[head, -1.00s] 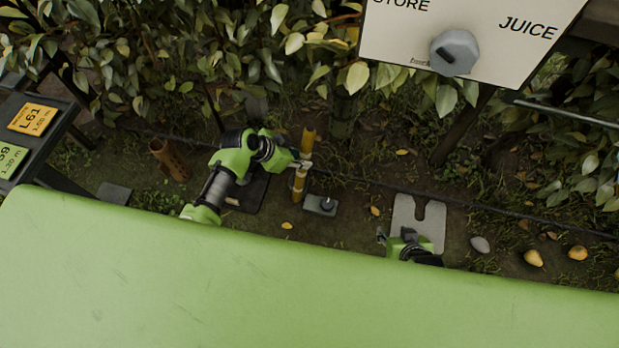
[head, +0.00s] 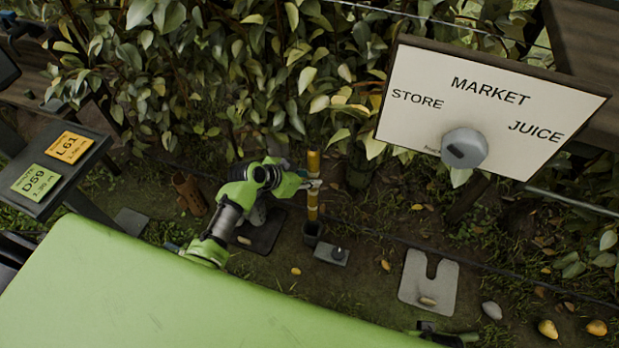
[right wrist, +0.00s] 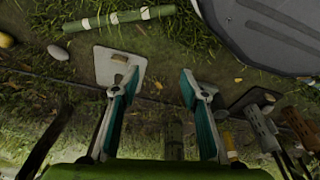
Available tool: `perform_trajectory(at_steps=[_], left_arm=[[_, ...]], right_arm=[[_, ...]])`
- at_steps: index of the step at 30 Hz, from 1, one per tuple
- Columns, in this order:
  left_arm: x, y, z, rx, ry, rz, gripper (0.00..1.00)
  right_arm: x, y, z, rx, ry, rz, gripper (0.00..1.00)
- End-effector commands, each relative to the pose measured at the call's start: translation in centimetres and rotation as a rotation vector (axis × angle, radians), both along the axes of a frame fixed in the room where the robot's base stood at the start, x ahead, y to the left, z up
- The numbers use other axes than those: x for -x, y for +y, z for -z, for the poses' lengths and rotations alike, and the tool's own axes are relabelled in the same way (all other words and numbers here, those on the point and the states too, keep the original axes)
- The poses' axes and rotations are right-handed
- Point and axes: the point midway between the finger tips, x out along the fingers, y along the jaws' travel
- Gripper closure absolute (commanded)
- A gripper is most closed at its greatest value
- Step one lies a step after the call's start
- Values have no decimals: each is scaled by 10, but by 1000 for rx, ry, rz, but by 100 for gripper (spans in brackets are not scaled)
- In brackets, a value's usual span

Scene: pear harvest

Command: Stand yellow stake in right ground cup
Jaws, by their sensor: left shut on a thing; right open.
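The yellow stake (head: 313,165) with pale bands stands near upright in the head view. My left gripper (head: 312,184) is shut on its middle from the left. The stake's lower end meets the mouth of a dark ground cup (head: 312,230), the right one of the two cups; whether it is seated inside I cannot tell. The left cup (head: 190,190) is rusty brown and looks empty. My right gripper (right wrist: 155,90) is open and empty in the right wrist view, above the ground; only a dark part of that arm shows at the head view's bottom edge.
A small grey block with a black knob (head: 332,254) lies just right of the dark cup. A notched grey plate (head: 428,282) lies further right, near a stone (head: 492,310) and pears (head: 548,329). A market sign (head: 490,105) stands behind. A banded green pole (right wrist: 118,20) lies on the grass.

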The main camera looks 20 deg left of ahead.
Motion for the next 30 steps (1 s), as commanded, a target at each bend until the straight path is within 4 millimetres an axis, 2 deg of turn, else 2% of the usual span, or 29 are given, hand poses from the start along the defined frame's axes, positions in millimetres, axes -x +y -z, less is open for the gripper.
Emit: perform_trajectory(at_steps=[30], left_arm=[[-1, -1, 21, 1, -2, 0, 100]], right_arm=[[-18, 1, -69, -3, -39, 7, 59]])
